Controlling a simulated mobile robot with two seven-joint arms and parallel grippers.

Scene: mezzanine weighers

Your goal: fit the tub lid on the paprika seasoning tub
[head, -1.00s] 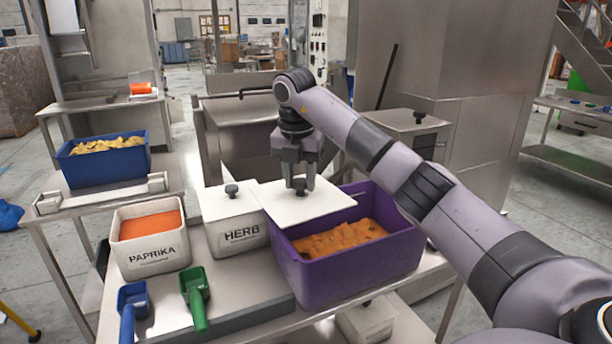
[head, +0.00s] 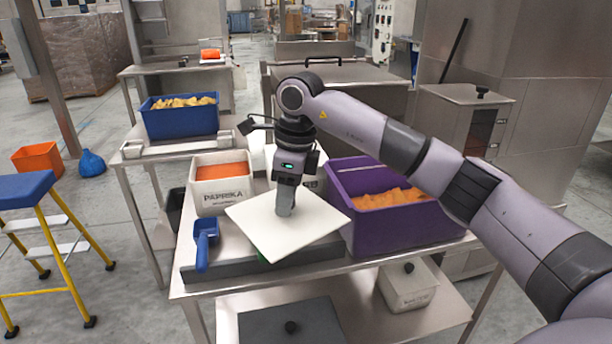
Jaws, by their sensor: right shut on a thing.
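The paprika seasoning tub (head: 222,198) is a white, open tub with an orange-red fill, upright at the left of the steel table. The tub lid (head: 262,222) is a flat white square plate, held in front of and to the right of the tub. It hangs above the table, and its left corner comes close to the tub's front right in the picture. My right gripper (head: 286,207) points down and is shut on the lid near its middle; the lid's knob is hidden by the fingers. My left gripper is not in view.
The purple crate (head: 357,222) with orange snacks stands right of the lid. The herb tub (head: 312,180) is mostly hidden behind my gripper. A blue scoop (head: 203,243) lies before the paprika tub; the green scoop (head: 262,256) is nearly covered. A blue crate (head: 180,124) stands behind.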

